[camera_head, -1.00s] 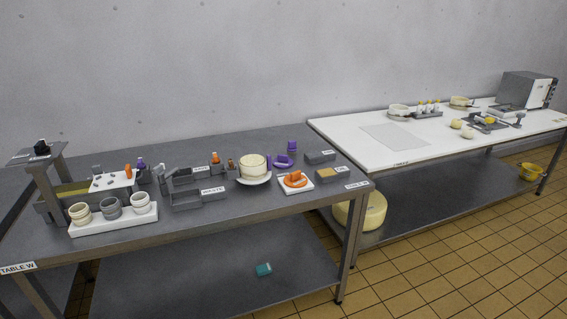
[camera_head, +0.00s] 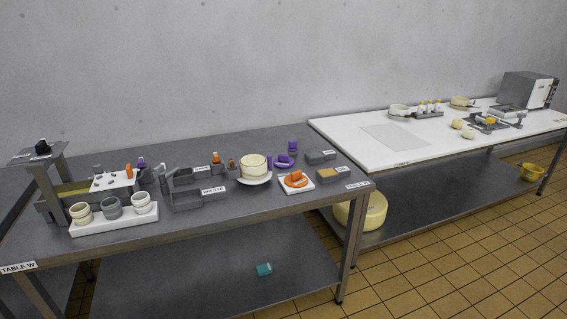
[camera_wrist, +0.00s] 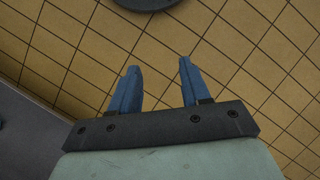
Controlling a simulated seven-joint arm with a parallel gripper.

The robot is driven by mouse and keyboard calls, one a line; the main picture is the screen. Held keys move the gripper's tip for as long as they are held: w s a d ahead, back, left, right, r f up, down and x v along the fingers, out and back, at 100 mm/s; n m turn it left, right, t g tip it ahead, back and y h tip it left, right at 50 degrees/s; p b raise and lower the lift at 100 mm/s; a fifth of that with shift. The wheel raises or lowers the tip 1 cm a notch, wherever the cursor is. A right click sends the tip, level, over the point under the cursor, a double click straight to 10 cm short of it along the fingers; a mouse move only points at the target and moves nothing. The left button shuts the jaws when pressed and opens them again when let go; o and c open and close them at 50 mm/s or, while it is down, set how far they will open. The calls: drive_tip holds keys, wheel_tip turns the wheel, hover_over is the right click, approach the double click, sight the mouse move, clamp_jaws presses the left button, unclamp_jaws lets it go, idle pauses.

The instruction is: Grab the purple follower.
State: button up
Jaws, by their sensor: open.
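Several purple things are on the grey table (camera_head: 225,254) in the head view. A low, rounded purple piece (camera_head: 284,161) lies right of the cream round stack on a white plate. A small upright purple block (camera_head: 292,146) stands just behind it. A purple-topped item (camera_head: 141,162) is at the left, by the white rack. I cannot tell for sure which is the follower. My gripper (camera_wrist: 159,66) shows only in the wrist view. Its two blue fingers are apart and empty, above tan floor tiles, with no purple thing near them.
An orange piece on a white tile (camera_head: 297,190) sits in front of the purple pieces. A grey box (camera_head: 320,157) is to their right. The cream stack (camera_head: 253,167) is close on the left. A white table (camera_head: 345,136) stands farther right. Dark round edge (camera_wrist: 148,4) tops the wrist view.

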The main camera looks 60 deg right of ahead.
drive_tip(key=w+d+r+t, duration=0.1)
drive_tip(key=w+d+r, duration=0.2)
drive_tip(key=w+r, duration=0.6)
drive_tip(key=w+d+r+t, duration=0.1)
drive_tip(key=w+d+r, duration=0.3)
drive_tip(key=w+r, duration=0.5)
drive_tip(key=w+d+r+n+t, duration=0.1)
drive_tip(key=w+d+r, duration=0.4)
drive_tip(key=r, duration=0.5)
drive_tip(key=w+d+r+t, duration=0.1)
drive_tip(key=w+d+r, duration=0.45)
drive_tip(key=r, duration=0.55)
drive_tip(key=w+d+r+n+t, duration=0.1)
drive_tip(key=w+d+r, duration=0.45)
drive_tip(key=r, duration=0.45)
drive_tip(key=d+r, duration=0.2)
drive_tip(key=d, duration=1.1)
hover_over(282, 155)
drive_tip(key=shift+h, duration=0.4)
drive_tip(key=f, duration=1.2)
drive_tip(key=shift+d+f, duration=0.3)
